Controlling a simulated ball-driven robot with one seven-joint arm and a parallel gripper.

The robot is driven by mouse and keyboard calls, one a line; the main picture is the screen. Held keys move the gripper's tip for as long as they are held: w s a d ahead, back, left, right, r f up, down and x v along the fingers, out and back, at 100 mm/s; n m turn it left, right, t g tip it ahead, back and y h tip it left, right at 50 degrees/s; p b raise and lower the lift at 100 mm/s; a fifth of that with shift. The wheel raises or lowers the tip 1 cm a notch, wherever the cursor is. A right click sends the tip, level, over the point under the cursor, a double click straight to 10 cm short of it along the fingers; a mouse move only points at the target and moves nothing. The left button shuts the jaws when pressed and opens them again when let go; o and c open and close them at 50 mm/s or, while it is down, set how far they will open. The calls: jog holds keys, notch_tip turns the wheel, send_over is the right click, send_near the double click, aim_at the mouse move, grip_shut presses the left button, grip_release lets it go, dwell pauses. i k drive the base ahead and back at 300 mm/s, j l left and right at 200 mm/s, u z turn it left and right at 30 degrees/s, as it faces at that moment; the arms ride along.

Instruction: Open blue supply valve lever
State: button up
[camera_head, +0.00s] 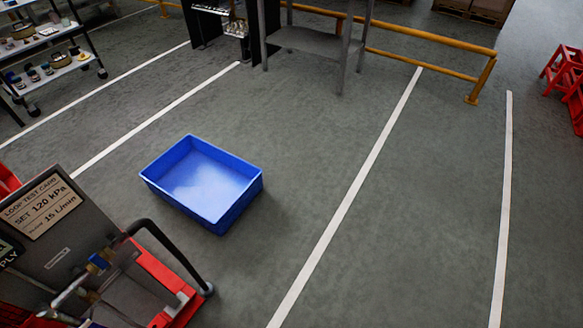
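A small blue part (98,262), which looks like the supply valve lever, sits on a silver pipe (70,290) at the lower left, in front of a grey panel. It is small, and I cannot tell whether the valve is open or shut. A dark label (9,252) ending in "PLY" is cut off at the left edge. A card (42,206) on the panel reads "LOOP TEST CARD, SET 120 kPa" with a flow line of 15 L/min. My gripper is not in view.
A black curved handle (172,247) and red frame (160,270) stand right of the valve. An empty blue bin (222,219) lies on the floor beyond. A shelf trolley (45,42), grey table (312,40) and yellow rail (430,40) stand farther back. Grey floor at centre right is clear.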

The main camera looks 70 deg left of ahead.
aim_at(96, 260)
jog(key=i+l+u, duration=0.15)
jog(key=i+l, duration=0.65)
jog(key=l, duration=0.15)
jog(key=u, duration=3.2)
jog(key=i+j+z, duration=0.2)
jog(key=j, duration=0.2)
jog(key=k, duration=0.1)
